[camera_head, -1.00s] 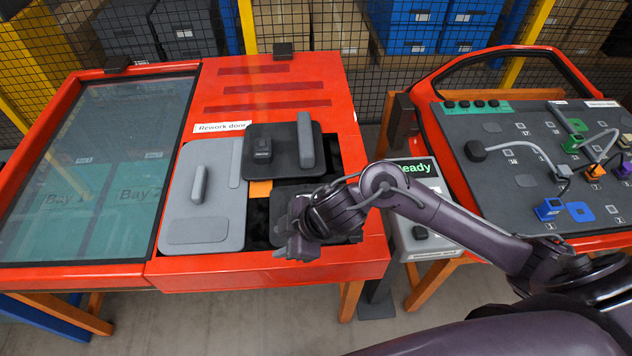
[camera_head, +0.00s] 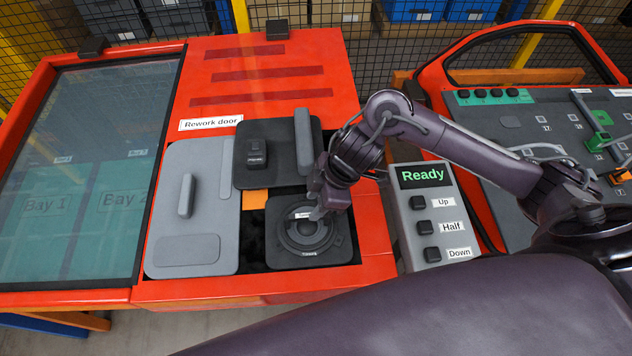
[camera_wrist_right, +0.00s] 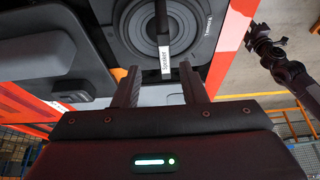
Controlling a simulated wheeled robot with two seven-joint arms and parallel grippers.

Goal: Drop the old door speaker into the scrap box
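The old door speaker (camera_head: 306,232) is a dark square plate with a round ringed cone and a small label, seated at the lower right of the red rework door (camera_head: 300,62). It also shows in the right wrist view (camera_wrist_right: 205,35), with a dark upright bar across its middle. My right gripper (camera_head: 318,208) is over the speaker's centre. In the right wrist view its two fingers (camera_wrist_right: 160,86) are apart, with the labelled bar between them in the picture; contact is not visible. My left gripper is not in the head view. I cannot pick out a scrap box.
A light grey panel (camera_head: 196,222) and a dark module with a handle (camera_head: 272,157) sit beside the speaker. A control box (camera_head: 428,212) reading Ready stands right of the door. A glass-topped bay (camera_head: 85,175) is at left, another door panel (camera_head: 530,130) at right.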

